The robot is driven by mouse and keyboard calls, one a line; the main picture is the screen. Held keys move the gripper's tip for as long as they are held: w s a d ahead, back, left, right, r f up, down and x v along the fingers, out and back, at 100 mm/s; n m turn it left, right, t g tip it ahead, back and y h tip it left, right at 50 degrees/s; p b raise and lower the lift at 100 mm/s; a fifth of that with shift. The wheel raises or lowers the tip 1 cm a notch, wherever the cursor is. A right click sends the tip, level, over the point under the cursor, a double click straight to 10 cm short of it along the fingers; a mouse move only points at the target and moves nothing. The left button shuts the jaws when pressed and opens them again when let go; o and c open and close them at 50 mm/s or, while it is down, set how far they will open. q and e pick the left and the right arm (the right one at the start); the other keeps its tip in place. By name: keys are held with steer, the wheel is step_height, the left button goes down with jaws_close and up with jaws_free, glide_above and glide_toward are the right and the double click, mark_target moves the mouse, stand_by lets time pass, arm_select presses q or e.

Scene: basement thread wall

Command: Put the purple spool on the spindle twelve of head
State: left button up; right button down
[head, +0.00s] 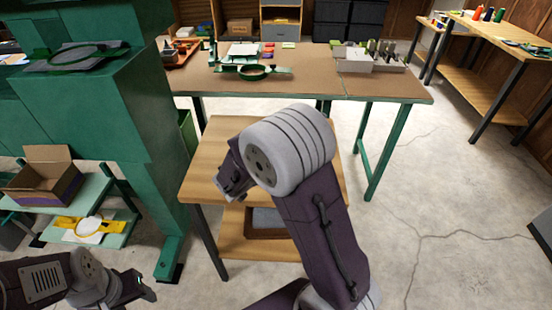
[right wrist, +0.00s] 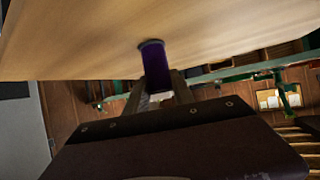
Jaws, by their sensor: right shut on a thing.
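The purple spool (right wrist: 155,66) is between the two fingers of my right gripper (right wrist: 158,88) in the right wrist view, and the gripper is shut on it. The spool's far end is close to or against a pale wooden surface; I cannot tell if they touch. In the head view my right gripper (head: 234,185) is over the small wooden table, partly hidden by its own wrist, and the spool cannot be made out. My left gripper (head: 140,286) is low at the left, away from the table; its jaw opening is unclear. I cannot identify spindle twelve.
The small wooden table (head: 200,172) stands below my right arm. A long brown-topped bench (head: 310,82) is behind it, with a grey tray (head: 370,65) at its right. The green machine (head: 110,115) and a shelf with an open carton (head: 45,185) are left.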

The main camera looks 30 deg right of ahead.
steer(key=c, duration=1.1)
jaws_free()
steer(key=shift+f, duration=0.1)
steer(key=shift+r+p, duration=0.25)
steer(key=shift+p, duration=0.1)
steer(key=p+v, duration=0.1)
steer(key=v, duration=1)
steer(key=s+d+f+n+g+y, duration=0.2)
steer(key=s+f+n+g+y, duration=0.3)
steer(key=s+f, duration=0.45)
steer(key=s+a+f+n+y, duration=0.1)
steer(key=n, duration=0.1)
steer(key=s+a+f+n+y, duration=0.1)
steer(key=a+y, duration=0.1)
steer(key=s+a+f+n+g+y, duration=0.1)
steer(key=a+n+y, duration=0.1)
steer(key=shift+s+a+f+n, duration=0.1)
steer(key=shift+n, duration=0.2)
